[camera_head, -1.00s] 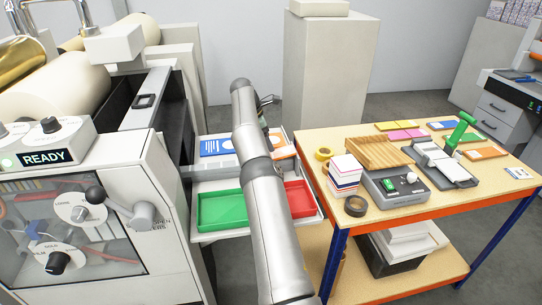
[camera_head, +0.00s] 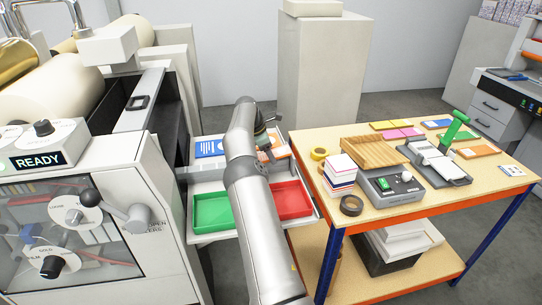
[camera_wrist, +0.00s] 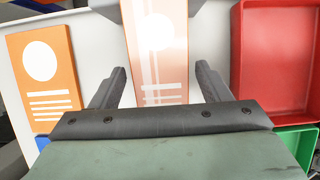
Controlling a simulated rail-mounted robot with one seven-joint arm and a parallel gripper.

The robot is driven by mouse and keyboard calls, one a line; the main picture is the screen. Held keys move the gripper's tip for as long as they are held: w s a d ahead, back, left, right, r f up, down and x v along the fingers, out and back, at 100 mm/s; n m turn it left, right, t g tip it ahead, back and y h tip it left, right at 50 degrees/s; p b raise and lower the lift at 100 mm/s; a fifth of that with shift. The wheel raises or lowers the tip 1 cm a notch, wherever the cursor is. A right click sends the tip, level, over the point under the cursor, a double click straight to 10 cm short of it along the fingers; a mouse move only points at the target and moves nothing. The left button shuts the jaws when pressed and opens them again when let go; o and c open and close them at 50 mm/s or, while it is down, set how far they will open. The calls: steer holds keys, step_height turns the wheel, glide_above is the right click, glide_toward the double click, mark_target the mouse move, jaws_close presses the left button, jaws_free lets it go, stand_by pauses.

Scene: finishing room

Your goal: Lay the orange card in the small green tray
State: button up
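An orange card (camera_wrist: 160,50) with a white disc and a glossy sheen lies between the two fingers of my gripper (camera_wrist: 161,76) in the wrist view. The fingers are open, with a gap on each side of the card. A second orange card (camera_wrist: 45,75) lies to its left. In the head view an orange card (camera_head: 278,147) shows beside my arm on the white surface, and my gripper is partly hidden by the arm. The small green tray (camera_head: 214,227) is empty, in front of the cards. Its corner shows at the lower right of the wrist view (camera_wrist: 296,140).
An empty red tray (camera_head: 291,199) is right of the green one. A blue card (camera_head: 211,147) lies behind the green tray. The grey machine (camera_head: 150,165) stands close on the left. A wooden table (camera_head: 330,185) with a tape roll, devices and several cards stands on the right.

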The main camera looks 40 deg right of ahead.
steer(key=c, duration=0.7)
steer(key=shift+c, duration=0.2)
steer(key=shift+r, duration=0.1)
